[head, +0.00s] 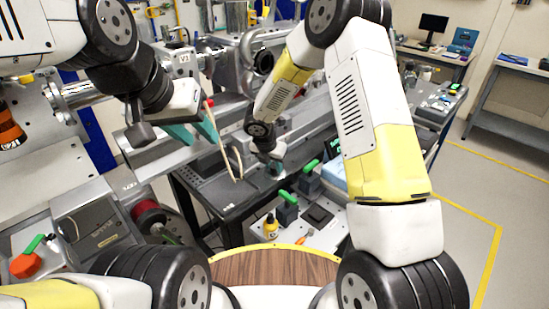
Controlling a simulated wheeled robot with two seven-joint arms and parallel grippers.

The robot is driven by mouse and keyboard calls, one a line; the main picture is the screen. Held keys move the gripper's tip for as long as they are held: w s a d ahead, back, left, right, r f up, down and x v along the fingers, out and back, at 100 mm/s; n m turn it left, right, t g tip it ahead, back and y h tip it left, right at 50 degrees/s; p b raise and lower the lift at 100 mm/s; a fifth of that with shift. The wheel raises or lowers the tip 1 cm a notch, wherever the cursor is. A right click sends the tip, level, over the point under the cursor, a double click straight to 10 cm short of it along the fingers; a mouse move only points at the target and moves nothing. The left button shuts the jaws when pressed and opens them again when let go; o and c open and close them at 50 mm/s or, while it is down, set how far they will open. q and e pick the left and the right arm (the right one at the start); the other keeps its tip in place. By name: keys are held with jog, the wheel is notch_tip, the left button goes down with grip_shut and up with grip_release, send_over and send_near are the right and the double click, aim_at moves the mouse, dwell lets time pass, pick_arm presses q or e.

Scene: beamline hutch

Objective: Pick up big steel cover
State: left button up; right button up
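I cannot pick out the big steel cover with certainty in the head view. My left gripper (196,138) is above the near left end of the dark bench (222,195), with its two teal fingers apart. Tan tongs (229,152) with a red end show close beside its right finger; I cannot tell if they touch. My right gripper (277,168) is low over the bench, to the right of the tongs. It is small and mostly hidden by its own wrist, so its fingers are unclear.
Green-handled dark blocks (288,208) and a yellow bottle (271,226) stand at the near side. A metal beamline assembly (235,62) runs behind the bench. Floor at the right (480,185) is clear.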

aim_at(274, 166)
grip_shut()
jog(key=shift+r, duration=0.1)
jog(key=shift+r, duration=0.6)
notch_tip(274, 166, up, 2)
jog(key=shift+r, duration=0.25)
jog(key=s+d+r, duration=0.1)
jog(key=s+d, duration=0.1)
jog(key=s, duration=1.3)
jog(key=shift+s+d, duration=0.35)
jog(key=shift+s, duration=0.05)
